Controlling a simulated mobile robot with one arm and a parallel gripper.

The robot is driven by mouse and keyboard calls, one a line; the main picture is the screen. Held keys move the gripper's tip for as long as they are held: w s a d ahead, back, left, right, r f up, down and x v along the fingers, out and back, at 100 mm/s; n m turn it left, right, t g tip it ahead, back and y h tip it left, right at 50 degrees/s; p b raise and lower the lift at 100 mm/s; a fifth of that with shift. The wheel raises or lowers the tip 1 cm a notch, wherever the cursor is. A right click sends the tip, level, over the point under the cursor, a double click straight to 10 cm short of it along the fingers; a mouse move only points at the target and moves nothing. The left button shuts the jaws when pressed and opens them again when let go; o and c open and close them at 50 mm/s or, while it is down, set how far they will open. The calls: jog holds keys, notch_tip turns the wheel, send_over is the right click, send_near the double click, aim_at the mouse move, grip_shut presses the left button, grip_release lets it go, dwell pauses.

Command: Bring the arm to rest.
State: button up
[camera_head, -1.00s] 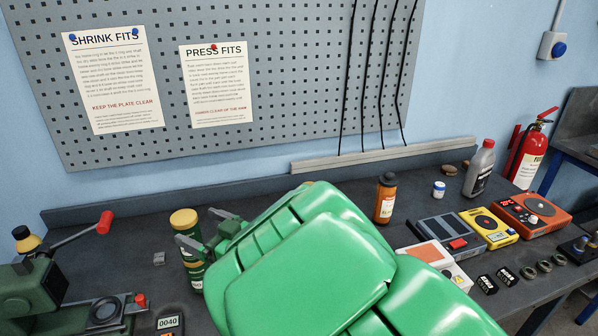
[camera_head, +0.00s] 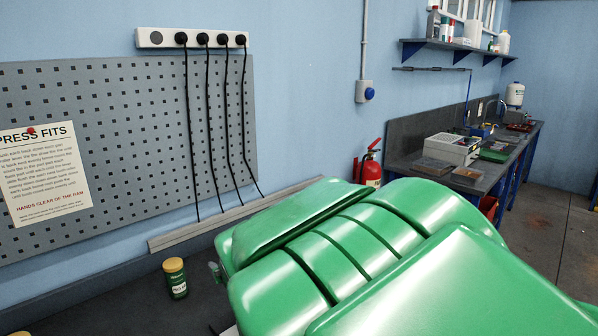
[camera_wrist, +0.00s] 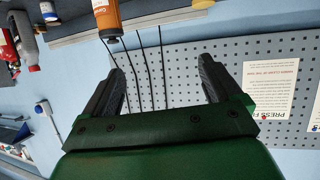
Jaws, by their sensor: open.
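My green arm (camera_head: 370,260) fills the lower right of the head view and hides most of the bench. In that view my gripper is almost wholly behind the arm. The wrist view shows my gripper (camera_wrist: 161,72) with its two dark fingers spread wide apart and nothing between them. Beyond the fingers are the grey pegboard (camera_wrist: 185,70) and the hanging cords, seen upside down. An orange-brown bottle (camera_wrist: 107,20) shows at the top of the wrist view, beyond the fingers.
A green tin with a yellow lid (camera_head: 175,278) stands on the dark bench (camera_head: 130,305), left of my arm. A red fire extinguisher (camera_head: 371,165) is by the wall. A second bench (camera_head: 400,160) with a grey box (camera_head: 452,149) stands at the right.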

jog(key=s+d+f+m+g+h, duration=0.15)
jog(key=s+d+m+h, duration=0.25)
jog(key=d, duration=0.8)
jog(key=s+d+f+m+g+h, duration=0.1)
jog(key=s+d+m+g+h, duration=0.25)
jog(key=d, duration=0.75)
jog(key=s+d+g, duration=0.3)
jog(key=s+g, duration=0.1)
jog(key=s, duration=1)
jog(key=s+d+f+g, duration=0.1)
jog(key=s+d+g, duration=0.3)
jog(key=s, duration=0.9)
jog(key=shift+s+d+n, duration=0.2)
jog(key=shift+s+n, duration=0.15)
jog(key=shift+s, duration=0.05)
